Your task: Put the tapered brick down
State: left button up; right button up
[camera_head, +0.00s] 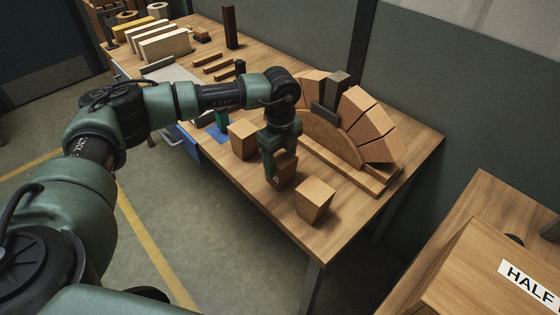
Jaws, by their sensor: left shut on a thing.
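My left gripper (281,166) reaches over the wooden workbench and points down. It is shut on a tan tapered brick (287,172), which its fingers partly hide. I cannot tell whether the held brick touches the bench top. One loose tapered brick (242,139) stands to the left of the gripper. Another loose tapered brick (314,201) stands to the right, nearer the bench's front corner. Behind the gripper is a brick arch (367,123) on a curved wooden form, with several tapered bricks along its curve. My right gripper is not in view.
The workbench (408,158) has bare room at its right end. Pale slabs (165,42), wooden strips and a dark upright block (230,27) stand farther back. A second table with a box labelled "HALF" (500,268) is at the lower right.

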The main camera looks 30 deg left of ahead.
pick_arm(q)
jog(key=shift+f, duration=0.15)
jog(key=o, duration=1.7)
jog(key=shift+r, duration=0.2)
notch_tip(320, 180, up, 12)
jog(key=shift+r+b, duration=0.1)
jog(key=shift+b, duration=0.9)
